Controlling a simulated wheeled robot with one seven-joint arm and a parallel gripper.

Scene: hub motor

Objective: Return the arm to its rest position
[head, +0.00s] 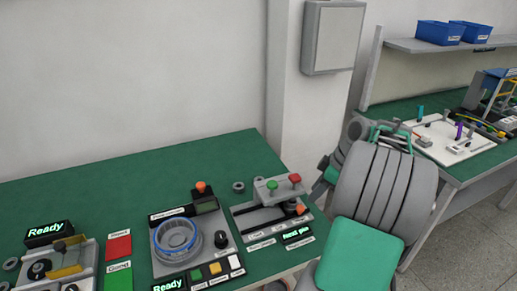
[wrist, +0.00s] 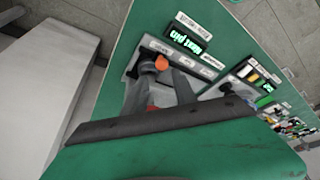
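My arm (head: 385,190) shows in the head view as thick grey rounded links with a green panel (head: 360,255), at the right end of the near bench. I cannot make out its fingers in that view. A fixture with an orange knob (wrist: 161,63) and a "Next pin" display (wrist: 190,38) lies beyond the fingers. I cannot tell how far away it is.
The near green bench (head: 130,175) carries a pin fixture (head: 270,205), a station with a blue-rimmed ring (head: 177,237), and red (head: 118,246) and green pads. A second bench (head: 390,108) with a white board (head: 455,140) stands behind my arm. A grey wall box (head: 332,37) hangs above.

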